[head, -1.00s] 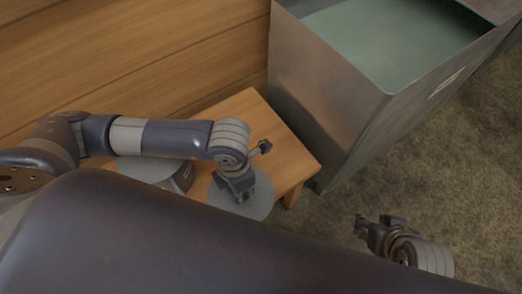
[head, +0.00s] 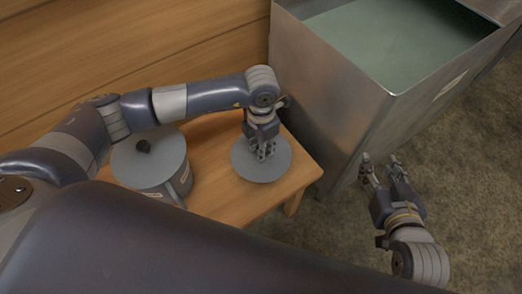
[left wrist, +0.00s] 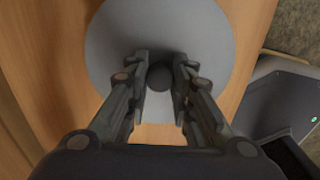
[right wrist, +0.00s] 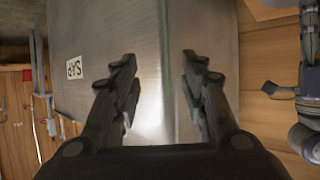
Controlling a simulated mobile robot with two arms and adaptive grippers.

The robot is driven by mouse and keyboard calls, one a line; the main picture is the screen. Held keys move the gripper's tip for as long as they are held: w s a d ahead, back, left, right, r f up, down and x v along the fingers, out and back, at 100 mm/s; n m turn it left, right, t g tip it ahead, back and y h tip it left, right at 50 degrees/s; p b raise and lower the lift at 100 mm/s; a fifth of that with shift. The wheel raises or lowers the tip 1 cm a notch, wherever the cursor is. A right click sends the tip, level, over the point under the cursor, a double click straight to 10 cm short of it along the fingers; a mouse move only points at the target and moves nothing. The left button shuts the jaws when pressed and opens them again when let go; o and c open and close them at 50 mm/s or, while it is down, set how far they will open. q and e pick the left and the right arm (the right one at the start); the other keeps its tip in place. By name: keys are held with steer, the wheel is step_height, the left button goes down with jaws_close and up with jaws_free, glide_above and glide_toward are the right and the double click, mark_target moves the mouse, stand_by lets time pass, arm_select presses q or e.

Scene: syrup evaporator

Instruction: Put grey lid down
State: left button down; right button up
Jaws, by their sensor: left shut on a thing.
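The grey lid (head: 248,172) is a flat round disc over the right part of the wooden bench. My left gripper (head: 265,155) points down at its middle and is shut on its dark knob. In the left wrist view the knob (left wrist: 159,78) sits between the fingertips (left wrist: 159,80) and the lid (left wrist: 120,35) spreads around it. I cannot tell whether the lid touches the bench top. My right gripper (head: 382,170) is open and empty beside the metal tank; it also shows in the right wrist view (right wrist: 158,75).
A grey pot (head: 158,188) with its own lid and dark knob stands left on the wooden bench (head: 215,150). The metal tank (head: 325,95), holding pale green liquid (head: 390,40), stands right of the bench. A wooden plank wall (head: 130,45) is behind. Bare floor (head: 460,160) lies to the right.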

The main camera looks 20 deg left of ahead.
arm_select(q)
step_height(320, 180, down, 2)
steer(key=shift+f, duration=0.2)
arm_select(e)
steer(key=r, duration=0.1)
steer(key=w+r+t, duration=0.1)
steer(key=a+r, duration=0.1)
steer(key=shift+w+r+t, duration=0.1)
steer(key=shift+w+t, duration=0.25)
steer(key=shift+t, duration=0.05)
arm_select(q)
steer(key=shift+b, duration=0.3)
arm_select(e)
steer(key=shift+r+y, duration=0.15)
steer(key=shift+y, duration=0.15)
arm_select(q)
steer(key=shift+f, duration=0.1)
steer(key=c, duration=1.4)
jaws_free()
arm_select(e)
steer(key=shift+w+r+t, duration=0.15)
steer(key=shift+r+t, duration=0.05)
steer(key=shift+t, duration=0.1)
steer(key=shift+f, duration=0.1)
